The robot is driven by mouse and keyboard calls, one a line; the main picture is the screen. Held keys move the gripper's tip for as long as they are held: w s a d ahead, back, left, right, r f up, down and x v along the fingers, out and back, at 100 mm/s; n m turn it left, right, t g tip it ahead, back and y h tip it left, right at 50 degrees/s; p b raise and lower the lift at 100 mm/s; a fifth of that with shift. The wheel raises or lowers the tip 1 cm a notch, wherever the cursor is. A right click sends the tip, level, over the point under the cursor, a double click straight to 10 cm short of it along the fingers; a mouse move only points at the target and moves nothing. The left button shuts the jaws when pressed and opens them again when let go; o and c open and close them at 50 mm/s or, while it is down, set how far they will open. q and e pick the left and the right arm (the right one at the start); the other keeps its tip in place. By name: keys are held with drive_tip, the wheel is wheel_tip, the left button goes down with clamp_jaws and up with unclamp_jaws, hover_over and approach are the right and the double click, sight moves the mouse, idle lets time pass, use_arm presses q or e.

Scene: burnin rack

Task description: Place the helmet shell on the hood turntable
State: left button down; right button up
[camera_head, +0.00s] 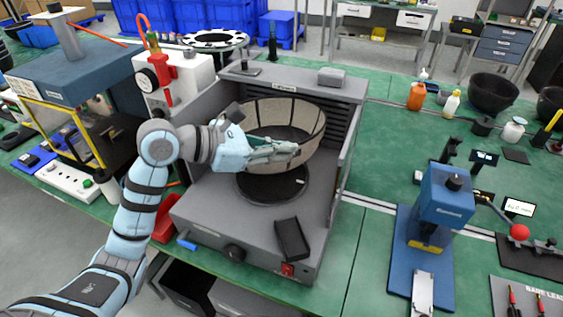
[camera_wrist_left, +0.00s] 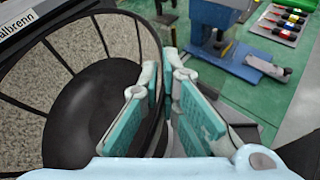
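The helmet shell (camera_head: 305,143) looks like a beige, bowl-like shell with dark ribs and a dark rim, open side up. It is inside the grey hood, over the back part of the black round turntable (camera_head: 272,187). Whether it touches the turntable cannot be told. In the wrist view the shell (camera_wrist_left: 85,50) fills the left side. My left gripper (camera_head: 284,151) is at the shell's near side, its fingers closed on the rim; the teal-padded fingers (camera_wrist_left: 165,98) straddle the rim in the wrist view. My right gripper is out of view.
The grey hood (camera_head: 215,205) has side walls close around the shell. A black block (camera_head: 292,240) lies on its front deck. A blue press (camera_head: 440,215) with a red-knobbed lever stands to the right. Green bench surface (camera_head: 385,130) is clear just right of the hood.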

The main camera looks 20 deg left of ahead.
use_arm(q)
wheel_tip(320, 180, down, 6)
drive_tip(key=shift+a+r+b, duration=0.1)
drive_tip(key=shift+r+b, duration=0.05)
drive_tip(key=shift+b, duration=0.2)
drive_tip(key=c, duration=1.8)
unclamp_jaws()
